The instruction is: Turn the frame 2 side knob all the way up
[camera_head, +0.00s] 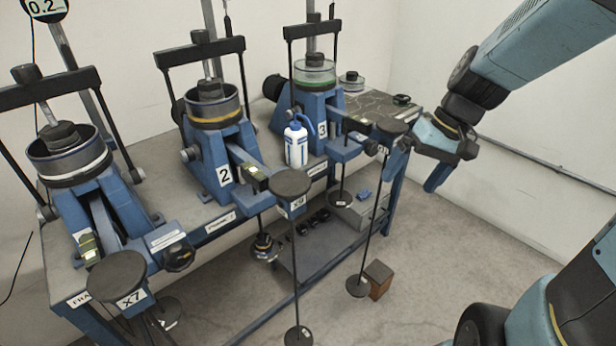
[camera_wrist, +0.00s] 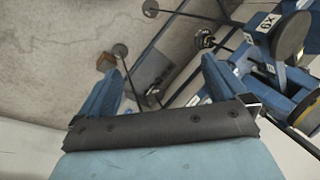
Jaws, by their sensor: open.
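Frame 2 (camera_head: 207,155) is a blue lever frame in the middle of the bench, with a white "2" label and a dark ring cup (camera_head: 214,107) on top. A small dark round knob (camera_head: 188,153) shows on its left side; I cannot tell for sure that this is the side knob or how far it is turned. Its lever runs forward to a black round pan (camera_head: 290,183) labelled X9, also in the wrist view (camera_wrist: 291,37). My gripper (camera_head: 416,165) is open and empty, in the air right of the bench, well apart from frame 2. Both fingers show in the wrist view (camera_wrist: 162,70).
Frame 1 (camera_head: 115,205) stands left and frame 3 (camera_head: 310,110) right of frame 2. A white-and-blue bottle (camera_head: 296,145) stands between frames 2 and 3. Thin rods with discs hang in front of the bench. A brown block (camera_head: 378,280) is on the floor. Floor at the right is clear.

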